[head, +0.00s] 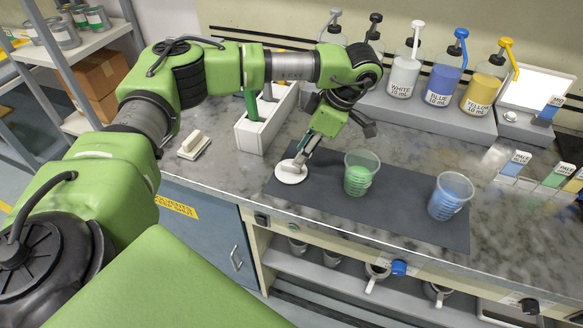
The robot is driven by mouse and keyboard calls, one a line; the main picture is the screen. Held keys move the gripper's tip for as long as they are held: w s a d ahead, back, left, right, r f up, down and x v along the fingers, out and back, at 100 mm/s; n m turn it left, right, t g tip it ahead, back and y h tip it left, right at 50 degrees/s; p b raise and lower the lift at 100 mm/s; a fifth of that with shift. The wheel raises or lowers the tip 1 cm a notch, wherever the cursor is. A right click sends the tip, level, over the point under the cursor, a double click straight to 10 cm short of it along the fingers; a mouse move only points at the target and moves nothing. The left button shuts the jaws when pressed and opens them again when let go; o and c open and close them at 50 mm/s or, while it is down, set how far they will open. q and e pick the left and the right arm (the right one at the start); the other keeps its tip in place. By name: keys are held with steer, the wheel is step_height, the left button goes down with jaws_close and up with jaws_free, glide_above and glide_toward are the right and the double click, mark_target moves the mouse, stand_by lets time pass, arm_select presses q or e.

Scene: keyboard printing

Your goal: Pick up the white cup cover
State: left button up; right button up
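The white cup cover (290,174) is a small round disc lying at the left end of the dark mat (400,217). My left gripper (298,162) reaches down from above, with its fingertips at the top middle of the cover. The fingers overlap in this view, so I cannot tell whether they are open or closed on the cover. A clear cup with green liquid (359,178) stands on the mat just right of the gripper. A clear cup with blue liquid (450,197) stands at the mat's right end. My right gripper is out of view.
A white holder (262,131) with green-handled tools stands left of the mat. A white block-like item (193,146) lies farther left. Pump bottles, including the blue one (443,82), line the back. Colour cards stand at the right. The mat between the two cups is clear.

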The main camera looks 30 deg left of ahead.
mark_target(291, 169)
arm_select(q)
steer(key=shift+a+f, duration=0.15)
steer(key=shift+f, duration=0.05)
steer(key=p+x, duration=0.2)
steer(key=x, duration=0.2)
steer(key=shift+s+a, duration=0.2)
steer(key=shift+a, duration=0.05)
steer(key=shift+f, duration=0.3)
jaws_close()
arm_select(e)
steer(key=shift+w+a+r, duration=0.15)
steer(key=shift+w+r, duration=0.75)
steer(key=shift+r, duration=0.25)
